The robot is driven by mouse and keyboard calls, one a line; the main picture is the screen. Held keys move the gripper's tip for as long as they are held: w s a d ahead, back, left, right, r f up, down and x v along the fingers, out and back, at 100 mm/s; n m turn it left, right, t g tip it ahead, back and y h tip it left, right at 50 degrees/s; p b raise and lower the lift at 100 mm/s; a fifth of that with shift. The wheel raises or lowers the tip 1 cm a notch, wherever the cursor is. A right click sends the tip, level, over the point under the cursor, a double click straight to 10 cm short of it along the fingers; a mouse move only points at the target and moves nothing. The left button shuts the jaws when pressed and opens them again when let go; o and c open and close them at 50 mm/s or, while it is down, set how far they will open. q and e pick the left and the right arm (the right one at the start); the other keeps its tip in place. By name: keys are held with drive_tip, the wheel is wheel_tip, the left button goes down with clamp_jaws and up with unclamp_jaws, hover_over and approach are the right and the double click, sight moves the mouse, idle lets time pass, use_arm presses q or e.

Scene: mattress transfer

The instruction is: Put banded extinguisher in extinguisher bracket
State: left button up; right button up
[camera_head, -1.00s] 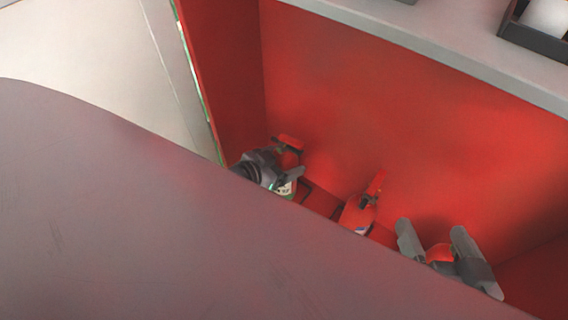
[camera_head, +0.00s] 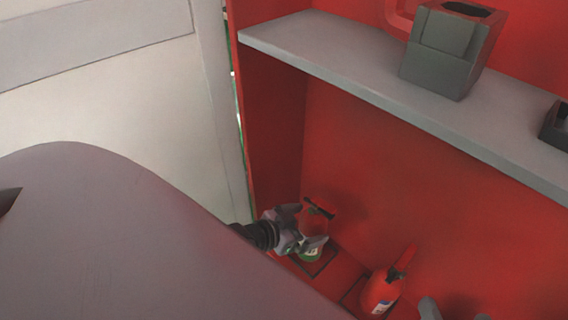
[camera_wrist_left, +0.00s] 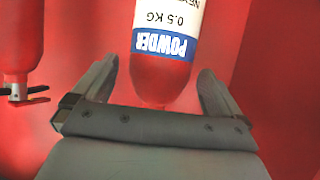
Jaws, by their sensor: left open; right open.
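A red extinguisher (camera_head: 315,222) with a white label and a green band low on its body stands in the red lower bay, at the left. My left gripper (camera_head: 305,242) is open at this extinguisher. In the left wrist view, the extinguisher body (camera_wrist_left: 165,75), with a white and blue POWDER label, lies between the spread fingers of the left gripper (camera_wrist_left: 158,80); I cannot tell whether they touch it. My right gripper (camera_head: 440,311) is open at the bottom edge, mostly cut off. A dark grey open-topped holder (camera_head: 440,68), possibly the bracket, stands on the shelf.
A second red extinguisher (camera_head: 380,290) stands to the right of the first; one also shows at the left edge of the left wrist view (camera_wrist_left: 18,45). The grey shelf (camera_head: 345,70) overhangs the bay. A black box (camera_head: 557,128) sits at its right end.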

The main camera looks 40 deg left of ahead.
use_arm(q)
drive_tip(key=p+v, duration=0.3)
drive_tip(key=v, duration=0.6)
drive_tip(key=s+d+r+n+h, duration=0.1)
drive_tip(key=d+r+h, duration=0.1)
drive_tip(key=d+r, duration=1)
drive_tip(key=d, duration=0.2)
drive_tip(key=shift+s+d+r, duration=0.15)
drive_tip(key=shift+s+d, duration=0.1)
drive_tip(key=shift+d, duration=0.1)
use_arm(e)
drive_tip(key=shift+s+d+r+h, duration=0.25)
drive_tip(key=shift+d+r+h, duration=0.1)
drive_tip(key=shift+d+h, duration=0.3)
